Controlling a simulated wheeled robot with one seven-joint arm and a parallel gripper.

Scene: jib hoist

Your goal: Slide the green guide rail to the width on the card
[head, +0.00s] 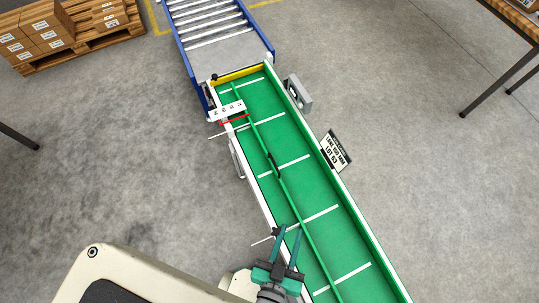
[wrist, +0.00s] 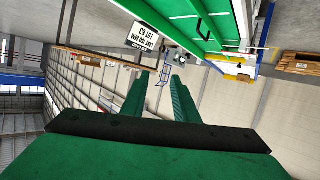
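The green guide rail (head: 262,138) runs lengthwise over the green belt, nearer its left side, with a dark handle (head: 274,161) partway along. A white scale plate (head: 227,110) with a red pointer (head: 235,121) sits at the far left edge; its marks are too small to read. The card (head: 335,150) stands at the right side; it reads LANE, a width in MM, and LOT 53, with the width digits unclear. It shows upside down in the wrist view (wrist: 143,36). My gripper (head: 290,230) is open and empty, near the belt's left edge, short of the handle.
A roller conveyor (head: 212,28) with blue sides joins the far end. A grey box (head: 299,94) hangs at the belt's right side. Cartons on a pallet (head: 75,40) stand far left, a table (head: 515,25) far right. Open floor lies on both sides.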

